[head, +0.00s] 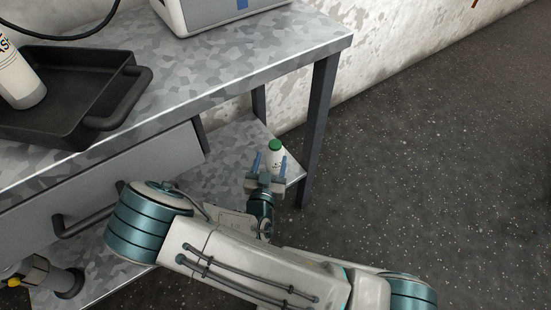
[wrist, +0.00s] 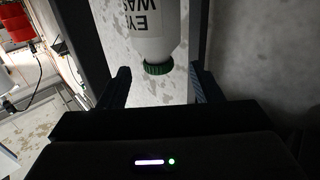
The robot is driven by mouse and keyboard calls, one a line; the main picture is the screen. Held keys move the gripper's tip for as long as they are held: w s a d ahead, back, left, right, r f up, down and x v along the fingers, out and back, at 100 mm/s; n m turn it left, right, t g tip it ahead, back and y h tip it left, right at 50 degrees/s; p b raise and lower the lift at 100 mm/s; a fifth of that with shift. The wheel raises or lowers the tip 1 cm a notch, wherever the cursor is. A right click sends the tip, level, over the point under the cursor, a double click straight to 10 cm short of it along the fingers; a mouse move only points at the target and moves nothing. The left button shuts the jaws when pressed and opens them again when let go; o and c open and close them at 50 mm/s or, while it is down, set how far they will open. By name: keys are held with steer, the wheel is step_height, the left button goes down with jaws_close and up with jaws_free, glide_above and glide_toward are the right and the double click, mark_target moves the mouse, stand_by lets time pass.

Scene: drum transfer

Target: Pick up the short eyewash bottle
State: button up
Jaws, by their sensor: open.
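The short eyewash bottle (head: 275,160) is white with a green cap and stands on the lower shelf near its right end. In the wrist view the bottle (wrist: 153,30) appears upside down, with dark lettering and its green cap pointing down the picture. My gripper (head: 270,163) is open, with its blue fingers on either side of the bottle in the head view. In the wrist view the gripper (wrist: 160,85) shows a finger to each side, with gaps between them and the bottle. The bottle's lower part is hidden behind my gripper in the head view.
A black tray (head: 128,95) on the tabletop holds a larger white bottle (head: 18,78). A grey box (head: 215,12) stands at the table's back. A table leg (head: 318,130) rises close to the right of my gripper. Open speckled floor (head: 430,150) lies to the right.

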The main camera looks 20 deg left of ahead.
mark_target(276, 142)
steer(key=w+b, duration=0.2)
steer(key=w, duration=0.6)
steer(key=shift+a+b, duration=0.15)
steer(key=shift+b, duration=0.2)
jaws_close()
